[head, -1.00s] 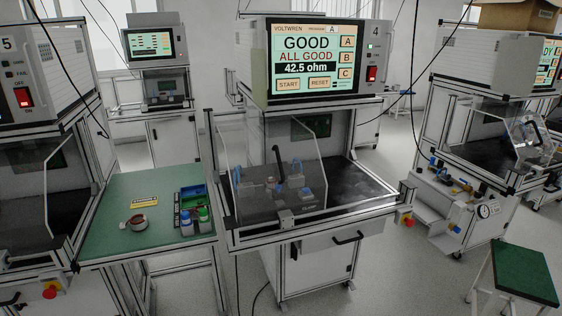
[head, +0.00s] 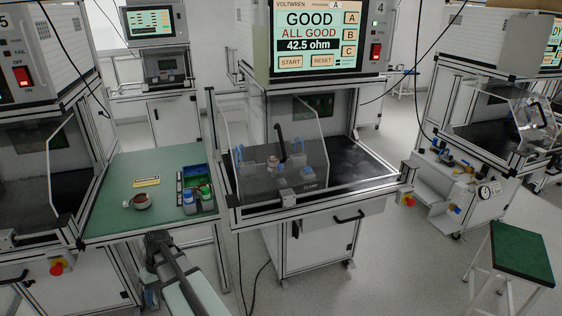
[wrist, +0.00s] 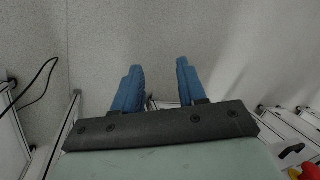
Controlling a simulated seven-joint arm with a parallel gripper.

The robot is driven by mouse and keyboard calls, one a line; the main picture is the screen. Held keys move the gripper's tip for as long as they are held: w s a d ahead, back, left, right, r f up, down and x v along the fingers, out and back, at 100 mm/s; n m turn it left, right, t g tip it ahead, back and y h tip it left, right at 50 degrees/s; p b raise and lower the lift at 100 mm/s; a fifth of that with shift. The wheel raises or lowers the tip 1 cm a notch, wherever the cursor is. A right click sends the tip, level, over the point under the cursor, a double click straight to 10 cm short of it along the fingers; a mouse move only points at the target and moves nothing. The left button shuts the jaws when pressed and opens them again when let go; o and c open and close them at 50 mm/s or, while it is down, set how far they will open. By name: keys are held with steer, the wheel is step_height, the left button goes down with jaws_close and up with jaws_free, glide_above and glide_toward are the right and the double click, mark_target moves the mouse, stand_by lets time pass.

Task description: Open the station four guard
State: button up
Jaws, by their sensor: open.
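Station four, marked 4 on its cabinet (head: 320,45), stands in the middle of the head view. Its clear guard (head: 250,160) stands over the black bed (head: 370,168), in front of the fixture. Blue clamps and a small part show through the clear panel. My gripper (wrist: 158,82) is open and empty, with two blue fingers apart over grey floor. In the head view my arm is low, below the green side table and well short of the guard; its fingers are not clear there.
A stool (head: 520,255) stands at right. Station five (head: 20,150) is at far left. Open floor lies in front.

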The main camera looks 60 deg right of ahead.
steer(key=w+d+r+t, duration=0.1)
steer(key=w+d+r, duration=0.1)
steer(key=d+r, duration=0.5)
steer(key=w+d+r+t, duration=0.15)
steer(key=d+r, duration=0.35)
steer(key=r, duration=0.5)
step_height(320, 180, up, 34)
steer(key=r+m+t+h, duration=0.1)
steer(key=m+t+h, duration=0.1)
steer(key=m+h, duration=0.25)
glide_above(282, 140)
steer(key=s+a, duration=0.2)
steer(key=s, duration=0.3)
steer(key=shift+h, duration=0.45)
steer(key=x, duration=1.3)
steer(key=shift+s+d+f, duration=0.1)
steer(key=shift+s+f, duration=0.2)
steer(key=shift+c, duration=0.3)
jaws_close()
